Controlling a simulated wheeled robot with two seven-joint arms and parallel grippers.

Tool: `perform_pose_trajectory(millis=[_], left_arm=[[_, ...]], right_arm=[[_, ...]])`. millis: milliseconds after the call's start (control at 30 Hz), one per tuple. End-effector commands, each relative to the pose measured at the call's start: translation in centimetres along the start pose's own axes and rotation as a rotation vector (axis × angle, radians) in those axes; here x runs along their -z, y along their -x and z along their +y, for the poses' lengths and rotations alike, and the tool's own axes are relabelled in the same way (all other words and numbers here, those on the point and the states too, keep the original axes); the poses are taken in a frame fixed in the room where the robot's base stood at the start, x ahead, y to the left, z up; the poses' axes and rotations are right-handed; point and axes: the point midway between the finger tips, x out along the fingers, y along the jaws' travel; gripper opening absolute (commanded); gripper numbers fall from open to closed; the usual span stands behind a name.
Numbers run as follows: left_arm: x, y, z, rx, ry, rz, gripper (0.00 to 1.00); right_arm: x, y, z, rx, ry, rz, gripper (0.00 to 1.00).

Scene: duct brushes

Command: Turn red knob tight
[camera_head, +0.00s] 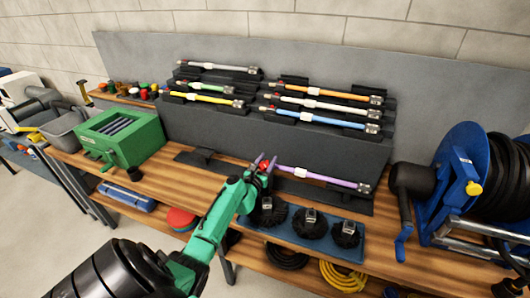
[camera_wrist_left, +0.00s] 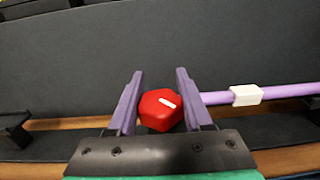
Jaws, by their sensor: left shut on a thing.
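The rod also shows in the left wrist view (camera_wrist_left: 285,91) with a white label block. My left gripper (camera_head: 264,166) has its two purple fingers on either side of the knob and is shut on it. It also shows in the left wrist view (camera_wrist_left: 155,102). In the head view the fingers partly cover the knob. My right gripper is not in view.
Several coloured rods (camera_head: 320,105) lie on a dark rack behind. Round black brushes (camera_head: 309,222) sit on a blue mat in front. A green box (camera_head: 122,138) stands left, a blue hose reel (camera_head: 450,180) right. Bare wood (camera_head: 185,182) shows left of my gripper.

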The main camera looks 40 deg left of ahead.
Motion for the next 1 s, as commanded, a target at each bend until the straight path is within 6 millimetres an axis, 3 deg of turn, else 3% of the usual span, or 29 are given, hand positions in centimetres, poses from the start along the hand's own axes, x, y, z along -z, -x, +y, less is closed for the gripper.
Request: perform_pose_trajectory(millis=[267,700,1000], left_arm=[[0.4,0.0,-0.6,0.258,-0.003,-0.001,0.0],[0.7,0.4,-1.7,0.624,-0.003,-0.004,0.0],[0.3,0.7,-2.1,0.755,-0.002,-0.002,0.0]], right_arm=[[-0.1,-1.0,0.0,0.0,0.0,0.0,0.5],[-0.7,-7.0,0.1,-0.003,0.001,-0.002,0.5],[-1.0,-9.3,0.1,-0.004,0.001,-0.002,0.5]])
